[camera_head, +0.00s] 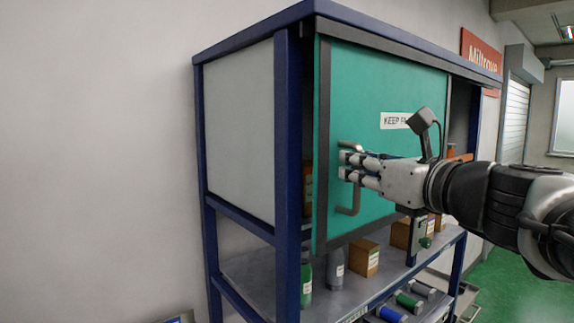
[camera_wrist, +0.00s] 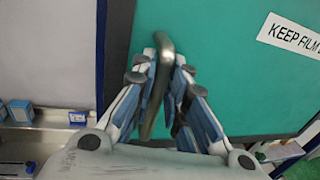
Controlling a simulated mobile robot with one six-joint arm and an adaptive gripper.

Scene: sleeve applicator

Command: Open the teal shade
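The teal shade (camera_head: 375,95) is a flat upright panel with dark edge strips on the front of a blue-framed cabinet. It also fills much of the wrist view (camera_wrist: 225,75). It carries a white label (camera_head: 396,120) and a grey bow handle (camera_head: 349,208) near its left edge. My gripper (camera_head: 346,166) reaches in from the right at the handle. In the wrist view the handle (camera_wrist: 157,90) stands between my two fingers, which close in on it from both sides near its upper end. Contact on both sides looks likely, but the exact touch is hard to see.
Narrow gaps show beside the shade's left and right edges. A blue post (camera_head: 288,150) stands just left of the shade. Green floor (camera_head: 520,300) lies open at the right.

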